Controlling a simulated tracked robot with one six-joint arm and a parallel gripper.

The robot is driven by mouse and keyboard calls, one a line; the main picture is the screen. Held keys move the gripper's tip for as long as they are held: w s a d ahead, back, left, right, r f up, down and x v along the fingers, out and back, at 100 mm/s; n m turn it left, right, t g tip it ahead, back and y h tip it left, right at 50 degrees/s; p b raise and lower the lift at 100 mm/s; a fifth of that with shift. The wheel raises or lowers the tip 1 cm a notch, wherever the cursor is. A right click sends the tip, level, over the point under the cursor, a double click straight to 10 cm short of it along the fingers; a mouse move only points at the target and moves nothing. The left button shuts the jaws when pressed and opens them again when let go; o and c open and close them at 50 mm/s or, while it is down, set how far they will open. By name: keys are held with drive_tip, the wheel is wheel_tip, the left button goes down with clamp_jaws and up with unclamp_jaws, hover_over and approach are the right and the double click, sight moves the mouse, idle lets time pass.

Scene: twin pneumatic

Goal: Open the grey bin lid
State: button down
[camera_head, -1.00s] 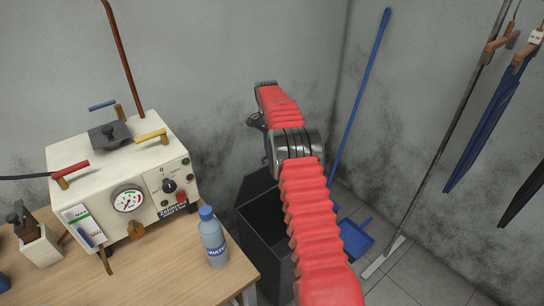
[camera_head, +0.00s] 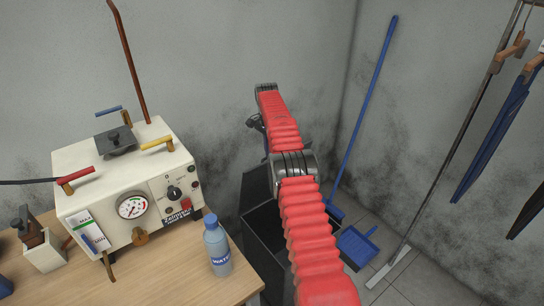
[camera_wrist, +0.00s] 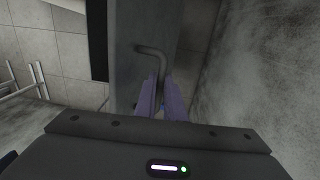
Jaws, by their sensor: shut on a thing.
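The dark grey bin (camera_head: 262,258) stands on the floor between the table and the blue broom. Its lid (camera_head: 256,186) is raised at the back, and the dark inside of the bin shows. In the wrist view the grey lid panel (camera_wrist: 133,75) fills the upper middle, with a bent handle (camera_wrist: 152,50) on it. My gripper (camera_wrist: 163,95) is shut on this handle. Its purple fingers lie on either side of the handle's lower part. In the head view my red arm hides part of the bin and lid, and the grip on the handle is hidden.
A wooden table (camera_head: 185,275) at left holds a cream control box (camera_head: 130,185) and a water bottle (camera_head: 217,247). A blue broom (camera_head: 365,100) and blue dustpan (camera_head: 357,245) are right of the bin. Walls close in behind and at right.

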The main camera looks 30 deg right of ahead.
drive_tip(key=shift+w+f, duration=0.15)
drive_tip(key=shift+w, duration=0.2)
drive_tip(key=shift+d, duration=0.1)
idle(0.4)
drive_tip(key=c, duration=2.2)
unclamp_jaws()
drive_tip(key=o, duration=0.4)
drive_tip(key=shift+c, duration=0.2)
drive_tip(key=shift+c, duration=0.5)
